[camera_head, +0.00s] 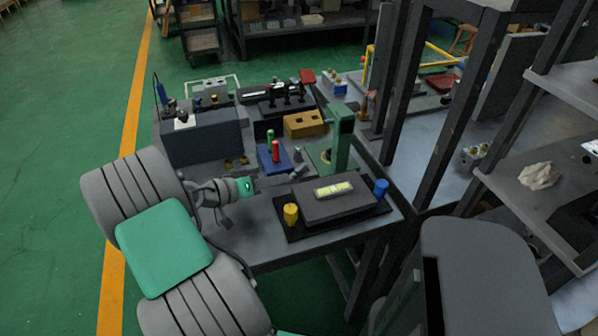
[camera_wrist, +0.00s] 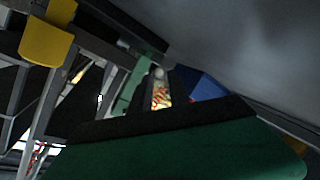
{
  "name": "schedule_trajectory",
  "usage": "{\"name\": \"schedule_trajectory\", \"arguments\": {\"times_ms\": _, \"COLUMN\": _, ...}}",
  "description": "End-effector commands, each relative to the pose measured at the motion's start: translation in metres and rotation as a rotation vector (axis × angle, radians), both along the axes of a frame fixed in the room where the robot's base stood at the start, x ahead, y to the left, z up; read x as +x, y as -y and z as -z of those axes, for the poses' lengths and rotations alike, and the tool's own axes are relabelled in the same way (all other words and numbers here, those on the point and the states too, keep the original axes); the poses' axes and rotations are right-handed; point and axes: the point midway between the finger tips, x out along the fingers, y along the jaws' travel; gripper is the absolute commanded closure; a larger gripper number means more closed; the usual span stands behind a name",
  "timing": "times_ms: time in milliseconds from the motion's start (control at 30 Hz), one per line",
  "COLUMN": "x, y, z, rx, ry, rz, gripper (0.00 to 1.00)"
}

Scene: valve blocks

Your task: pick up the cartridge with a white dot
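A blue block (camera_head: 273,160) on the bench holds a red cartridge (camera_head: 276,150) and a green cartridge (camera_head: 270,137), both upright. A yellow cylinder (camera_head: 290,214) and a blue cylinder (camera_head: 381,188) stand at the ends of a dark block (camera_head: 325,207) on a black mat. I cannot make out a white dot on any of them.
A green stand (camera_head: 341,140) rises just behind the dark block. A tan block (camera_head: 305,123) with holes and a large grey box (camera_head: 201,137) stand farther back. Dark shelf posts (camera_head: 403,80) rise on the right. Some bench surface (camera_head: 262,222) before the arm is bare.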

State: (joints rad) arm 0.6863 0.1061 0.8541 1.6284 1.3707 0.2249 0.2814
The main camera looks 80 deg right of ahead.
Motion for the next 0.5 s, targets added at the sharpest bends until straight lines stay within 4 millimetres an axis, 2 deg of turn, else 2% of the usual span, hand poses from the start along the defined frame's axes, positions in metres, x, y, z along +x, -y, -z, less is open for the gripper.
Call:
{"name": "schedule_trajectory", "arguments": {"times_ms": 33, "x": -0.009, "y": 0.006, "z": 0.002, "rx": 0.001, "ry": -0.001, "rz": 0.005, "gripper": 0.78}}
{"name": "schedule_trajectory", "arguments": {"times_ms": 167, "x": -0.02, "y": 0.019, "z": 0.008, "rx": 0.002, "ry": -0.001, "rz": 0.003, "gripper": 0.78}}
{"name": "schedule_trajectory", "arguments": {"times_ms": 400, "x": -0.021, "y": 0.021, "z": 0.009, "rx": 0.003, "ry": 0.0, "rz": -0.001, "gripper": 0.79}}
{"name": "schedule_trajectory", "arguments": {"times_ms": 500, "x": -0.021, "y": 0.021, "z": 0.009, "rx": 0.002, "ry": 0.001, "rz": -0.001, "gripper": 0.87}}
